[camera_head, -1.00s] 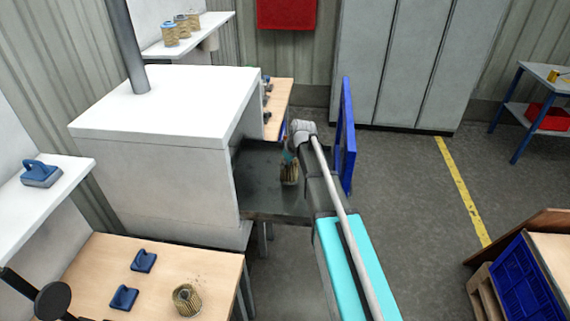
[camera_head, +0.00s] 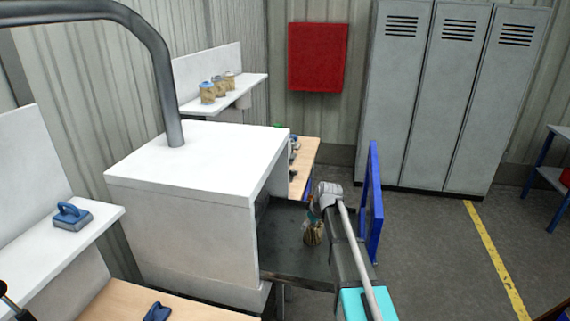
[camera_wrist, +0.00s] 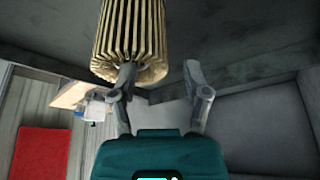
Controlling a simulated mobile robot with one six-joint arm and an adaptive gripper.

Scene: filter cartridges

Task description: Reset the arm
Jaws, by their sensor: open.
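My arm reaches to the open side of a white box-shaped cabinet (camera_head: 190,230). My gripper (camera_wrist: 160,72) is open, its two fingers spread with nothing between them. A pleated tan filter cartridge (camera_wrist: 131,38) is close ahead in the wrist view. The left finger overlaps its near end; I cannot tell whether they touch. My fingers are hard to make out there.
A blue door panel (camera_head: 371,200) stands close to the right of my arm. A shelf with several cartridges (camera_head: 220,88) is behind the cabinet. Grey lockers (camera_head: 440,100) and a red wall box (camera_head: 317,57) are at the back. Open floor lies to the right.

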